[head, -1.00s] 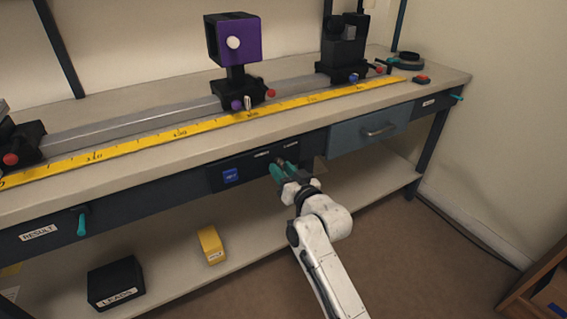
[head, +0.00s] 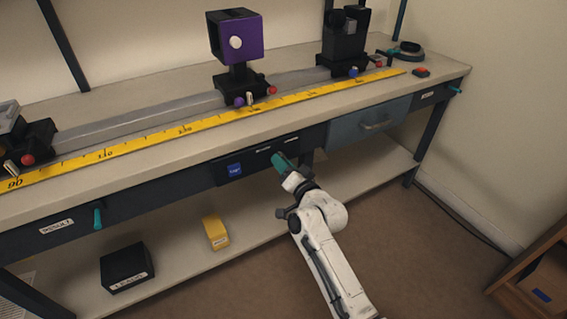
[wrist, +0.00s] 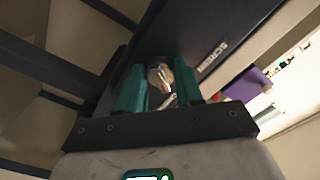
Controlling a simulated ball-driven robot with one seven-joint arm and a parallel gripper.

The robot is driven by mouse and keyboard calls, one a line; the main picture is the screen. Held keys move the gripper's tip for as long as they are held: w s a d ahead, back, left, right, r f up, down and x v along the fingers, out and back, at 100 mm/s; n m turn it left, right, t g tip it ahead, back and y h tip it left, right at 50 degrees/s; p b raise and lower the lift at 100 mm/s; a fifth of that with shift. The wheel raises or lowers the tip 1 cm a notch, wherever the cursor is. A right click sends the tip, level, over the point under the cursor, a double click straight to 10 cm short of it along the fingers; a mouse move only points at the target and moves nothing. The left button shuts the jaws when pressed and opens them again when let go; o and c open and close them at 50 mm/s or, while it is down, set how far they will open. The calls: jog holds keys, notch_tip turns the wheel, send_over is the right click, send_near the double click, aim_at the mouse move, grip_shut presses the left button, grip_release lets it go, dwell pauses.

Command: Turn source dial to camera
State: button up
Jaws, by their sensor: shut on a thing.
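The source dial (wrist: 160,74) is a small round metallic knob with a red-and-white mark, on the dark panel (head: 228,181) under the bench front. In the wrist view my gripper (wrist: 160,84) has its teal fingers on either side of the knob, shut on it. In the head view my gripper (head: 280,160) reaches the panel from below and hides the dial. A white label (wrist: 212,54) is beside the dial in the wrist view; I read it as possibly "BENCH". Two small white labels on the panel are too small to read in the head view.
The bench top carries a rail (head: 150,122), a yellow ruler (head: 200,128) and a purple housing (head: 240,38). A blue-grey drawer (head: 365,128) is right of the panel. A black box (head: 126,268) and a yellow block (head: 215,233) sit on the lower shelf.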

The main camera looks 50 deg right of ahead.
dwell(0.3)
jog(key=o, duration=1)
jog(key=shift+o, duration=0.2)
jog(key=p+v, duration=0.1)
jog(key=v, duration=0.9)
jog(key=shift+s+p, duration=0.4)
